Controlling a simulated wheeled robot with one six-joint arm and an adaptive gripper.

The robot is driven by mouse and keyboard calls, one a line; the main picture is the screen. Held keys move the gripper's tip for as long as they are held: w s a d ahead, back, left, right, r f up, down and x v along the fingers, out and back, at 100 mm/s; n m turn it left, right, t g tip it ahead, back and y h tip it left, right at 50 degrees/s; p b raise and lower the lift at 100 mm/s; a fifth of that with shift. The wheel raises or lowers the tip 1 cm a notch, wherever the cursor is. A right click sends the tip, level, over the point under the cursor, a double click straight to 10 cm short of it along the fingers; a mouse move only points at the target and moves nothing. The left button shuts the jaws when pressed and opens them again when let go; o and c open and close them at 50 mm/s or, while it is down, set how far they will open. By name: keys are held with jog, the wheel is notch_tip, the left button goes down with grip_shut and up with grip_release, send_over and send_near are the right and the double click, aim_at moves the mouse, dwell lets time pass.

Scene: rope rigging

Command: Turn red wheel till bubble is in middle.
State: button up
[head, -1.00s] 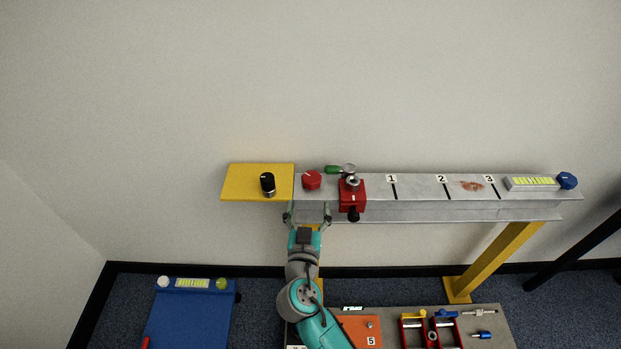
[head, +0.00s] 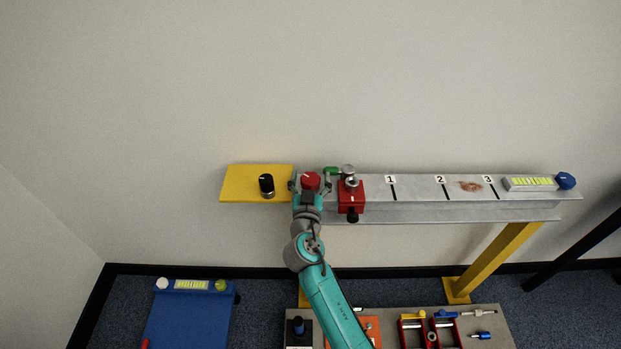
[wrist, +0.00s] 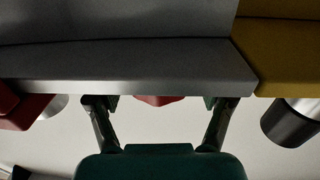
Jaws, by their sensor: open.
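The red wheel (head: 310,179), a small knob with a pale mark, sits near the left end of the grey beam (head: 415,188). My gripper (head: 311,185) is open, with one finger on each side of the wheel; I cannot tell whether they touch it. In the wrist view, part of the red wheel (wrist: 158,100) shows between the open fingers (wrist: 160,108), mostly hidden by the beam. A yellow-green level vial (head: 531,182) lies at the beam's right end; its bubble is too small to make out.
A red clamp (head: 351,198) with a green-handled lever (head: 333,170) stands close right of my gripper. A black knob (head: 266,183) stands on the yellow plate (head: 238,183) to the left. A blue knob (head: 566,181) is at the beam's far right. A blue board (head: 188,320) lies lower left.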

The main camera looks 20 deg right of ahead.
jog(key=shift+c, duration=0.2)
jog(key=c, duration=1.1)
jog(key=shift+c, duration=0.2)
jog(key=shift+h, duration=0.3)
jog(key=shift+w+a+m+g+h, duration=0.1)
jog(key=shift+m+g+h, duration=0.5)
jog(key=shift+m+h, duration=0.3)
jog(key=shift+m+g+h, duration=1.2)
jog(key=shift+m+h, duration=0.1)
jog(key=shift+h, duration=0.4)
jog(key=o, duration=1.2)
